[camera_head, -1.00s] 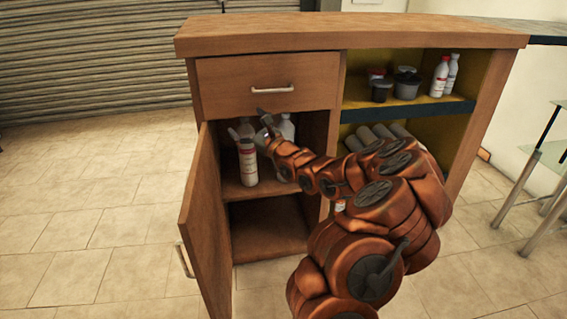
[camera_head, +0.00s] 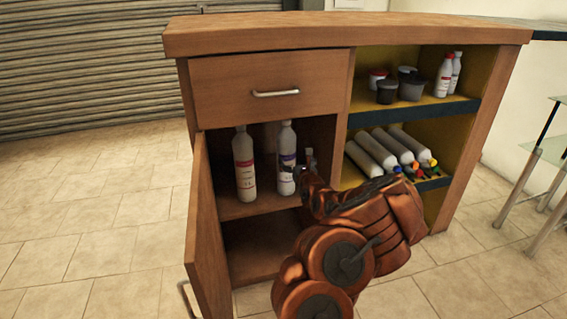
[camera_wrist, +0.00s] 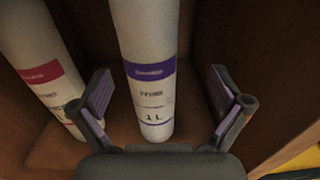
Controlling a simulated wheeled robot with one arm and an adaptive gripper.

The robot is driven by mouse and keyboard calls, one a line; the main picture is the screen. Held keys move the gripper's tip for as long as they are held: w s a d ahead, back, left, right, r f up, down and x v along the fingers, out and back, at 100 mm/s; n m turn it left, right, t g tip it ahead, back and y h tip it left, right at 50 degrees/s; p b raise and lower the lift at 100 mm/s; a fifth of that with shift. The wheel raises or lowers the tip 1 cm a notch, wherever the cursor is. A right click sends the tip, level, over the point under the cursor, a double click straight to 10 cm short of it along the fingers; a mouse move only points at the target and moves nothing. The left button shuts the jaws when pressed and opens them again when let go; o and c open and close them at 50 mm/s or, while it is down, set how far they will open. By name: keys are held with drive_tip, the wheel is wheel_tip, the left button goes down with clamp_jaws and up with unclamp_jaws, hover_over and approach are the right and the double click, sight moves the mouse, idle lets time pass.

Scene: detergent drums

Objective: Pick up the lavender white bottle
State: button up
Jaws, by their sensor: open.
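The lavender white bottle (camera_head: 287,158) stands upright on the cabinet's upper shelf, behind the open door. In the wrist view the bottle (camera_wrist: 148,60) shows a purple-banded label and stands between my two fingers, a little ahead of the palm. My gripper (camera_wrist: 163,103) is open, with a gap between the bottle and each finger. In the head view my gripper (camera_head: 304,165) is at the cabinet opening, just right of the bottle, partly hidden by my arm.
A white bottle with a red label (camera_head: 244,163) stands to the left of it; it also shows in the wrist view (camera_wrist: 42,65). The open door (camera_head: 207,230) bounds the left side. The right compartment holds tubs (camera_head: 411,88) and several white cylinders (camera_head: 378,152).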

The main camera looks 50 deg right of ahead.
sight(289, 156)
drive_tip(key=shift+w, duration=0.9)
drive_tip(key=shift+w+d+f+b, duration=0.1)
drive_tip(key=shift+w+b, duration=0.55)
drive_tip(key=shift+w, duration=0.2)
drive_tip(key=shift+b+x, duration=0.6)
drive_tip(key=shift+x, duration=1.2)
drive_tip(key=c, duration=1.8)
drive_tip(key=shift+r, duration=0.35)
